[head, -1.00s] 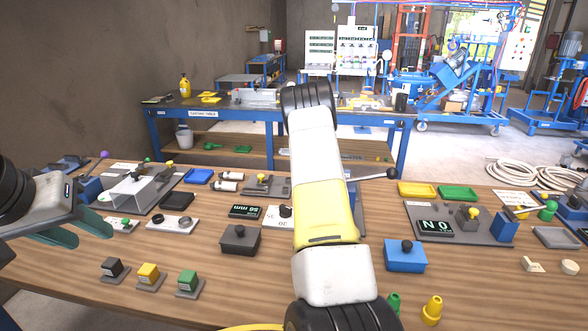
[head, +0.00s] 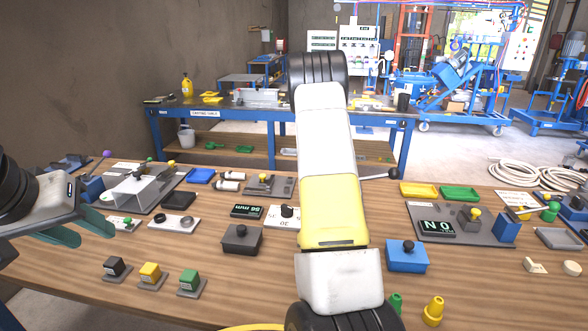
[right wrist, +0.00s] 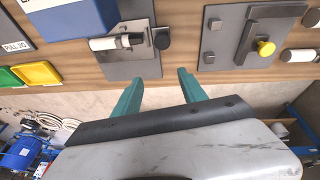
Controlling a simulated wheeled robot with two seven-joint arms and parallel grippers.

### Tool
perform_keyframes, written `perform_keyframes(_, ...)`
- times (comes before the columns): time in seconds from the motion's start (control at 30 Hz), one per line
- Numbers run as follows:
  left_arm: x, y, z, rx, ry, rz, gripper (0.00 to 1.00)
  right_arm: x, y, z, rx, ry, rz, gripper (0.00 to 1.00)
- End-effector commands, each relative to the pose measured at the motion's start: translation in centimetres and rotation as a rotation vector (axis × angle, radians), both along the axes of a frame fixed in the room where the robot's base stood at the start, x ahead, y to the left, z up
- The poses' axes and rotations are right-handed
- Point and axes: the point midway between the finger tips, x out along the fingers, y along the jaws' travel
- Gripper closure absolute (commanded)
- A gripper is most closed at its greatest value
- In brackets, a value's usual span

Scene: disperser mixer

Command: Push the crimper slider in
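No readable label marks the crimper. A grey plate (right wrist: 137,66) in the right wrist view carries a metal block, a white cylinder (right wrist: 103,44) and a black knob (right wrist: 162,40). A second grey plate (right wrist: 222,57) beside it has a yellow knob (right wrist: 265,47); it also shows in the head view (head: 254,190). I cannot tell which part is the slider. My right gripper (right wrist: 160,76) is open and empty by the first plate's edge, apart from the knobs; my arm hides it in the head view. My left gripper (head: 95,238) looks open and empty at the left.
Yellow (head: 418,189) and green trays (head: 459,193) lie right of my right arm. Several button blocks line the front left.

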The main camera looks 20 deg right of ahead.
Motion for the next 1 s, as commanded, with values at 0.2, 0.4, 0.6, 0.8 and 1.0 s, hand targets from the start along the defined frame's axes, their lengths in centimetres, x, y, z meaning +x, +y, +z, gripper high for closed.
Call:
perform_keyframes(0.2,0.0,0.0,0.0,0.0,0.0,0.0,0.6,-1.9,2.0,-3.0,-0.108,0.252,0.647,0.5)
perform_keyframes(0.4,0.0,0.0,0.0,0.0,0.0,0.0,0.6,-2.6,3.3,-3.8,-0.216,0.454,1.275,0.5)
perform_keyframes(0.6,0.0,0.0,0.0,0.0,0.0,0.0,0.6,-2.4,4.0,-3.0,-0.335,0.618,1.806,0.5)
perform_keyframes(0.8,0.0,0.0,0.0,0.0,0.0,0.0,0.6,-1.9,4.2,-2.0,-0.408,0.711,2.072,0.5)
perform_keyframes(1.0,0.0,0.0,0.0,0.0,0.0,0.0,0.6,-1.7,3.7,-3.2,-0.417,0.728,2.114,0.5)
